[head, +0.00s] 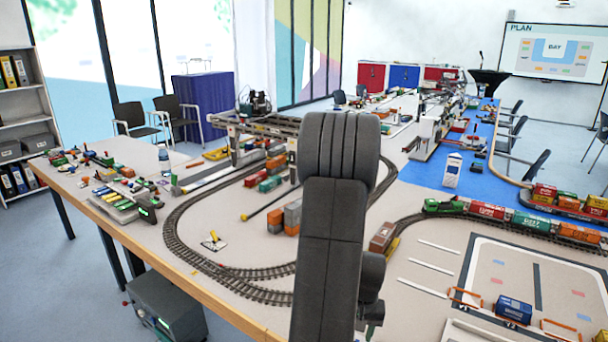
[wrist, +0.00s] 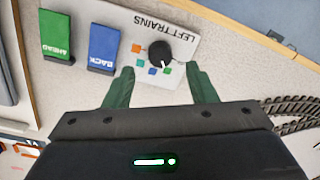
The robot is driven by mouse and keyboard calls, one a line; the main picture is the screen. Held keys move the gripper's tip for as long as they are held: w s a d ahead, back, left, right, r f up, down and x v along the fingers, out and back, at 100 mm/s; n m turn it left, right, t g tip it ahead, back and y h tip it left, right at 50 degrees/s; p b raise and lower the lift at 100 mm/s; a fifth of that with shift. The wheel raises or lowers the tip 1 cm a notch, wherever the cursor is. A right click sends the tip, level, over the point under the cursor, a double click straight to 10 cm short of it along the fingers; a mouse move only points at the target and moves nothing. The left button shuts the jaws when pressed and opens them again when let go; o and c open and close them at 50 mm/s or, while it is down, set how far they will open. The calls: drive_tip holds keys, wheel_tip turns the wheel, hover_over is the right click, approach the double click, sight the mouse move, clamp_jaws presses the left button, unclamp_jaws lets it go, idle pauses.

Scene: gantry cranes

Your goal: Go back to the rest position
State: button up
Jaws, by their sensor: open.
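In the wrist view my gripper (wrist: 160,88) is open, with its two dark green fingers apart and nothing seen between them. The fingertips point at the white LEFT TRAINS panel (wrist: 192,35) and its black knob (wrist: 159,53). The knob is just beyond the gap between the fingertips; I cannot tell whether they touch it. Small coloured squares lie around the knob. A green AHEAD lever (wrist: 56,35) and a blue BACK lever (wrist: 104,46) are left of it. In the head view my dark arm stands upright in the middle and hides part of the table; the fingers cannot be made out there.
Model railway track (head: 185,250) loops around the arm on the table. Toy train cars (head: 488,210) and a marked yard (head: 535,285) lie on the right. A gantry crane (head: 260,128) stands behind on the left. The table edge (head: 190,292) runs along the front left.

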drive_tip(key=shift+a+f, duration=0.15)
drive_tip(key=shift+f, duration=2.15)
wheel_tip(320, 180, up, 14)
wheel_tip(320, 180, down, 14)
drive_tip(key=shift+r, duration=0.1)
drive_tip(key=n+p, duration=0.3)
drive_tip(key=n, duration=0.1)
drive_tip(key=shift+n, duration=0.3)
drive_tip(key=n+p, duration=0.3)
drive_tip(key=shift+r, duration=0.1)
drive_tip(key=shift+w+r+n, duration=0.15)
drive_tip(key=shift+n, duration=0.15)
drive_tip(key=shift+d+r+b, duration=0.2)
drive_tip(key=shift+r+b, duration=0.4)
drive_tip(key=shift+r, duration=2.65)
